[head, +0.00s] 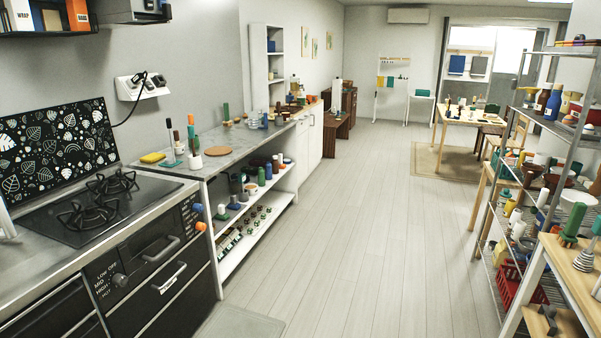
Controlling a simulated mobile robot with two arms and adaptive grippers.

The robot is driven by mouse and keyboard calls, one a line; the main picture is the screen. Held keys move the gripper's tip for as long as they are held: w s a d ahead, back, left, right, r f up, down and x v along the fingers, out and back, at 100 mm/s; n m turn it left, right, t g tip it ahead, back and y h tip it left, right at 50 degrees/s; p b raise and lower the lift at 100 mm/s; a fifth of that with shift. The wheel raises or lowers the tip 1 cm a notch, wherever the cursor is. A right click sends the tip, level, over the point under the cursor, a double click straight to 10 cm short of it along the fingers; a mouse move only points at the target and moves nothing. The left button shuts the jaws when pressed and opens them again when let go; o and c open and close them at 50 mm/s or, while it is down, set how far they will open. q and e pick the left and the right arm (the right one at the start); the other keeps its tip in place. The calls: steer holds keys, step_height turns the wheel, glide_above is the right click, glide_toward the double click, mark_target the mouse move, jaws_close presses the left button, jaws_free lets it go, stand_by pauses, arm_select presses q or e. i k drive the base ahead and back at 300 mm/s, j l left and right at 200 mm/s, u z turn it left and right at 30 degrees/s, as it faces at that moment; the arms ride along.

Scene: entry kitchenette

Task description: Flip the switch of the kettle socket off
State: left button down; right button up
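A white socket strip (142,87) is on the grey wall at the upper left, above the counter beside the stove. Dark plugs sit in it, and a black cord (131,112) hangs from it towards the leaf-patterned panel. The switches are too small to make out, and I cannot tell which socket is the kettle's or whether it is on or off. No kettle can be made out. Neither of my grippers is in view.
A black stove (95,208) with an oven front stands at the left. The counter (240,140) beyond holds a yellow sponge (153,157) and upright utensils. Crowded metal shelves (490,256) line the right. The wooden floor (345,220) between is clear.

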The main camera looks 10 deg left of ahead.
mark_target(148, 85)
steer(key=i+j, duration=0.2)
steer(key=i, duration=0.6)
steer(key=i+j+u, duration=0.1)
steer(key=i, duration=0.75)
steer(key=i+j, duration=0.25)
steer(key=i, duration=0.55)
steer(key=i+j, duration=0.1)
steer(key=i, duration=0.75)
steer(key=j+u, duration=0.05)
